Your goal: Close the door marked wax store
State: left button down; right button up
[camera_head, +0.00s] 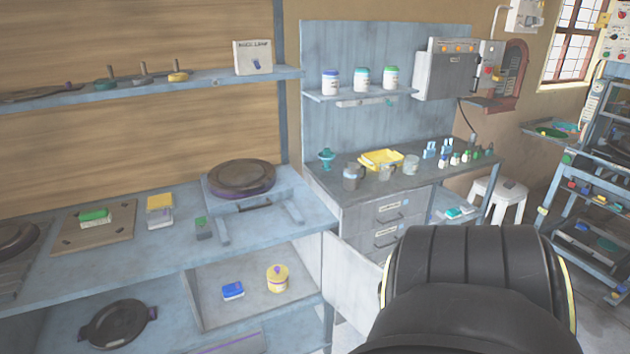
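An open compartment under the blue-grey bench (120,275) holds a blue box (232,290) and a yellow round jar (277,278). A pale door panel (350,278) stands swung open at the right side of this compartment, its lower right part hidden behind a large black part of my own arm. I see no readable wax store mark on it, so I cannot tell for sure that it is that door. Neither of my grippers shows in the head view.
A drawer unit (415,222) stands just right of the open door, with a yellow tray (381,160) and small bottles on top. A white stool (497,198) and a wheeled rack (590,215) stand farther right. A round press plate (240,177) sits on the bench.

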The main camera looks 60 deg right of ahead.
aim_at(350, 281)
jog(key=u, duration=1.5)
jog(key=k, duration=2.95)
jog(key=z, duration=1.85)
jog(key=i, duration=1)
